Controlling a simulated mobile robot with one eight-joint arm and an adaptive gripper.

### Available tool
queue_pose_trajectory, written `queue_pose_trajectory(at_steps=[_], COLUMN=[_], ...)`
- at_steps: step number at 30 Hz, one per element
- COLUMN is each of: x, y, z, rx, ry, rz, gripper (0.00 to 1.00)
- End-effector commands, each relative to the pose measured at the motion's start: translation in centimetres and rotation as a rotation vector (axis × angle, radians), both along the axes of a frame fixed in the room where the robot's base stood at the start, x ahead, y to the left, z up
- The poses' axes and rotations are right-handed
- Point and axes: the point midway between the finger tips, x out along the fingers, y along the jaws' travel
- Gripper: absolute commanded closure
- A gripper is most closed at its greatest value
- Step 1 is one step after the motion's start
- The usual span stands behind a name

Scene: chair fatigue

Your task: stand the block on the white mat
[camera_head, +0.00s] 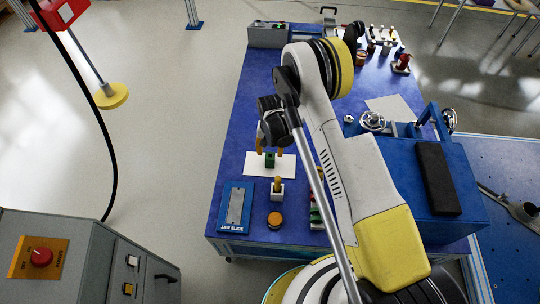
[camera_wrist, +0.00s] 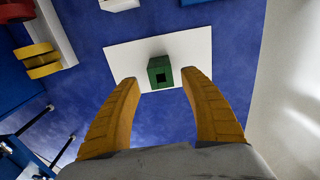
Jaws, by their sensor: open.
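The green block (camera_head: 270,160) stands on the white mat (camera_head: 254,168), near the mat's middle in the head view. In the wrist view my gripper's fingertips (camera_wrist: 159,78) are on either side of the block, with a visible gap on each side. I cannot tell how high the fingertips are above the mat.
A blue framed plate (camera_head: 236,207), a white holder (camera_head: 277,192) with an orange-topped piece, and an orange-brown round part (camera_head: 274,219) are on the blue table (camera_head: 250,100) in front of the mat. Blue machinery (camera_head: 400,170) stands to the right. Bare table lies behind the mat.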

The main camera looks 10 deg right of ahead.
Motion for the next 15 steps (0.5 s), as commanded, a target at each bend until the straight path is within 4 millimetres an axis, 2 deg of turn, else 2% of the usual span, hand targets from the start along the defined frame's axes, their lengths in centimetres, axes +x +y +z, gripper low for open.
queue_pose_trajectory(at_steps=[1, 6, 15], x=[0.0, 0.0, 0.0], y=[0.0, 0.0, -0.1], z=[1.6, 4.4, 6.0], rx=[0.0, 0.0, 0.001], ry=[0.0, 0.0, -0.002], rz=[0.0, 0.0, 0.001], gripper=[0.48, 0.48, 0.48])
